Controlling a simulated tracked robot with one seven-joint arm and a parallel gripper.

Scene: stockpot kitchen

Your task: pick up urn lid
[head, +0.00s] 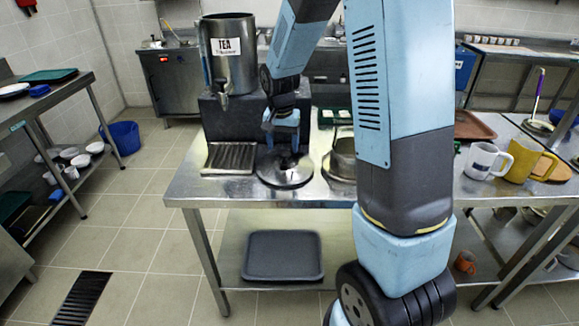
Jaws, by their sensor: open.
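The urn lid (276,173) is a round, shiny metal disc with a dark knob at its middle, lying flat on the steel table. My gripper (283,146) points down directly over the lid, open, with its fingers close to the knob. I cannot tell from this view whether the fingers are beside the knob or just above it. The tall steel tea urn (236,70), labelled TEA, stands behind and to the left on a dark block, its top uncovered. My gripper and wrist hide part of the lid's far side.
A ribbed drip tray (229,158) lies left of the lid. A metal pot (343,156) stands close on its right, partly behind my arm. A white mug (486,160) and a yellow mug (523,160) stand farther right. A grey tray (283,257) is on the lower shelf.

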